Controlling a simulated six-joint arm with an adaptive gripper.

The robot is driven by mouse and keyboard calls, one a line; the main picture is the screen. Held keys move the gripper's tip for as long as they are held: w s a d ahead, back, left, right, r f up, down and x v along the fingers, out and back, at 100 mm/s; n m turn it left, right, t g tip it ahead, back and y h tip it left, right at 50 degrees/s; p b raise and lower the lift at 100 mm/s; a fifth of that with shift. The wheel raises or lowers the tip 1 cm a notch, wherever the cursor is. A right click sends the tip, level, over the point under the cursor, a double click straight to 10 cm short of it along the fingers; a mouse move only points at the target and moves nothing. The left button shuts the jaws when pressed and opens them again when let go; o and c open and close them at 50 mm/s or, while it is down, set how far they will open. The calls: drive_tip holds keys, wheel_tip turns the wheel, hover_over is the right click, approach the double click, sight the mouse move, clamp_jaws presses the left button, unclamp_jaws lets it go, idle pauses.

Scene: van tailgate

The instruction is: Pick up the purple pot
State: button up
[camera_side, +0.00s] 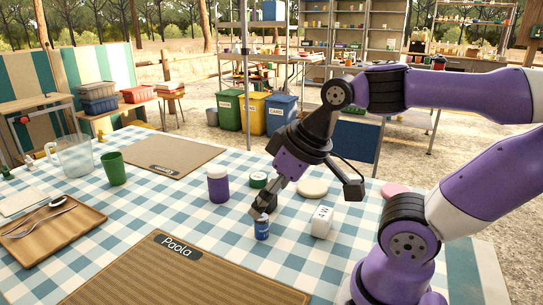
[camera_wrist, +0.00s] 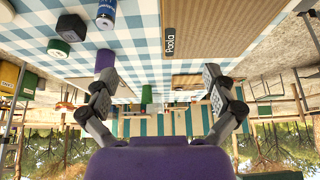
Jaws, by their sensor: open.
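The purple pot (camera_side: 218,186), a short cylinder with a pale lid, stands upright on the checked tablecloth, left of my gripper (camera_side: 308,198) in the side view. In the wrist view the purple pot (camera_wrist: 104,60) shows just beyond the left finger, which partly overlaps it. My gripper (camera_wrist: 157,78) is open with its fingers spread wide and nothing between them. One finger hangs low above a small blue can (camera_side: 262,228), and I cannot tell whether they touch. The blue can (camera_wrist: 106,14) is also at the top of the wrist view.
A white block (camera_side: 321,221), a green round tin (camera_side: 258,180) and a pale disc (camera_side: 313,188) stand near my gripper. A green cup (camera_side: 114,168), a clear jug (camera_side: 73,154) and a wooden tray (camera_side: 50,240) are further left. Two brown mats lie flat, one marked Paola (camera_side: 190,280).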

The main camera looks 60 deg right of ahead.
sight(227, 180)
drive_tip(key=w+d+f+m+t+y, duration=0.1)
drive_tip(key=w+d+f+m, duration=0.15)
drive_tip(key=w+m, duration=0.5)
drive_tip(key=w+d+f+m+y, duration=0.2)
drive_tip(key=w+d+m, duration=0.2)
drive_tip(key=w+m, duration=0.3)
drive_tip(key=d+f+m+t, duration=0.2)
drive_tip(key=d+m, duration=0.2)
drive_tip(key=m, duration=0.2)
drive_tip(key=w+d+f+m+t, duration=0.1)
drive_tip(key=d+f+m+t, duration=0.1)
drive_tip(key=d+m, duration=0.3)
drive_tip(key=w+d+f+m+t, duration=0.1)
drive_tip(key=d+f+m+t, duration=0.1)
drive_tip(key=d+m, duration=0.3)
drive_tip(key=shift+m+y, duration=0.3)
drive_tip(key=shift+m, duration=0.75)
drive_tip(key=x, duration=0.4)
drive_tip(key=shift+w+f, duration=0.1)
drive_tip(key=shift+w, duration=0.15)
drive_tip(key=x, duration=0.5)
drive_tip(key=shift+w+a, duration=0.1)
drive_tip(key=shift+w, duration=0.2)
drive_tip(key=c, duration=1.3)
